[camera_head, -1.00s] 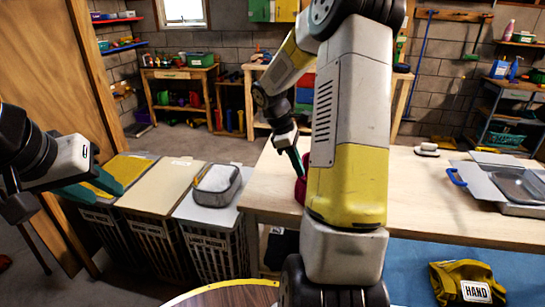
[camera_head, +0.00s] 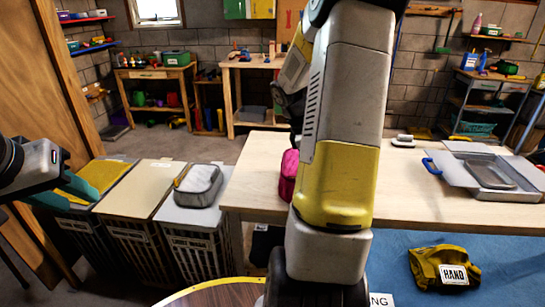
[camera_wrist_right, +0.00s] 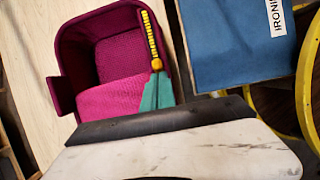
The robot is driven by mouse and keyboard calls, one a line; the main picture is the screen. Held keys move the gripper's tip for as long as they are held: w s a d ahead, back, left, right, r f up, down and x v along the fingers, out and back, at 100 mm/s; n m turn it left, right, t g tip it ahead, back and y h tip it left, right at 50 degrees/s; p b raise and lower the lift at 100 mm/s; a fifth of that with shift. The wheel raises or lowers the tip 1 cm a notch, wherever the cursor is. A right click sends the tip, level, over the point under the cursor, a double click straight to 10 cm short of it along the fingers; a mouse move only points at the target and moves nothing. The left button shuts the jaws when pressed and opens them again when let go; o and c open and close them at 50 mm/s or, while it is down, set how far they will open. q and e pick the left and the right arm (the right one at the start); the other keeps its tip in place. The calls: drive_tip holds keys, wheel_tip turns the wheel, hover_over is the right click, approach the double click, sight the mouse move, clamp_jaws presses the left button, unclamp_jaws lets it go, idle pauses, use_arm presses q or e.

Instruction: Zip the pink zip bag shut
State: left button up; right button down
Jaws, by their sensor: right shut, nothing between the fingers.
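The pink zip bag (camera_head: 288,174) stands on the wooden table, partly hidden behind my right arm in the head view. In the right wrist view the bag (camera_wrist_right: 116,98) is open and its quilted inside shows. A yellow zip track (camera_wrist_right: 151,42) runs along its right rim down to a small yellow piece at the corner. My right gripper (camera_wrist_right: 157,84) is shut, its teal fingertips at that corner beside the yellow piece, with nothing held. Its fingers are hidden in the head view. My left gripper (camera_head: 72,192) is open and empty at the far left, over the hampers and away from the bag.
A grey pouch (camera_head: 198,186) lies on a lidded hamper left of the table. An open grey case (camera_head: 492,172) sits on the table's right. A blue board (camera_wrist_right: 237,40) lies right of the bag in the wrist view, and a yellow bag (camera_head: 443,268) rests on blue.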

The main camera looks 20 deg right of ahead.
drive_tip(key=s+d, duration=0.1)
drive_tip(key=d, duration=0.1)
drive_tip(key=s+d, duration=0.2)
drive_tip(key=d, duration=0.1)
drive_tip(key=s+d, duration=0.1)
drive_tip(key=d, duration=0.1)
drive_tip(key=shift+s+d, duration=0.25)
drive_tip(key=shift+s, duration=0.05)
drive_tip(key=shift+a, duration=0.1)
